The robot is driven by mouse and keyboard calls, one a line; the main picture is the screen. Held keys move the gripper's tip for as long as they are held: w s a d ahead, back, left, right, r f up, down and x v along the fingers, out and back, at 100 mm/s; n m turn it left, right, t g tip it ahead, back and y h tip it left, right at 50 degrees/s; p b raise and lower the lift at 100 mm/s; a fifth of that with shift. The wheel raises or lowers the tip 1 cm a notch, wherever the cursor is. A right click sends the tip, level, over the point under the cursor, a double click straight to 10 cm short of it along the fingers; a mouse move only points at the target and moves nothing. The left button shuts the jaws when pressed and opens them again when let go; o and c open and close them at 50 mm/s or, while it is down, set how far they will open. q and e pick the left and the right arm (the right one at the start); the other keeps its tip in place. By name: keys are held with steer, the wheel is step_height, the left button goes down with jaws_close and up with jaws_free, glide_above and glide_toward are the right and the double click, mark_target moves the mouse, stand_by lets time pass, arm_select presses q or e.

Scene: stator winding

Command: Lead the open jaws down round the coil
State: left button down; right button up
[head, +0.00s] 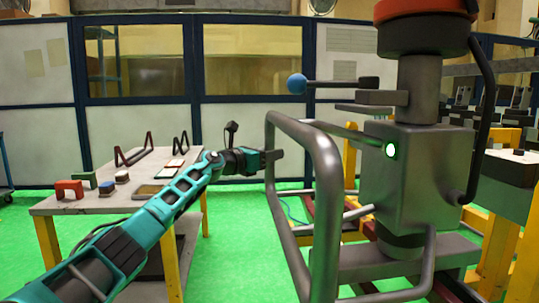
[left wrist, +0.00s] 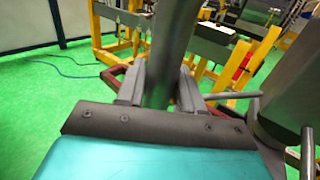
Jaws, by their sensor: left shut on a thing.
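My left gripper (head: 274,155) reaches in from the left to the grey tubular frame (head: 328,200) on the near side of the machine. In the left wrist view the two dark fingers of my left gripper (left wrist: 160,90) stand on either side of a thick grey tube (left wrist: 170,45) of this frame and are shut on it. The fingertips are partly hidden by the tube. I cannot make out a coil with certainty in either view. My right gripper is not in view.
A lever with a blue knob (head: 297,84) sticks out above the frame. A table (head: 75,206) with several small blocks stands at the left. Green floor shows between.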

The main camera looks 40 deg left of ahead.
arm_select(q)
steer(key=c, duration=0.7)
jaws_free()
steer(key=shift+c, duration=0.2)
steer(key=shift+o, duration=0.5)
steer(key=shift+d, duration=0.1)
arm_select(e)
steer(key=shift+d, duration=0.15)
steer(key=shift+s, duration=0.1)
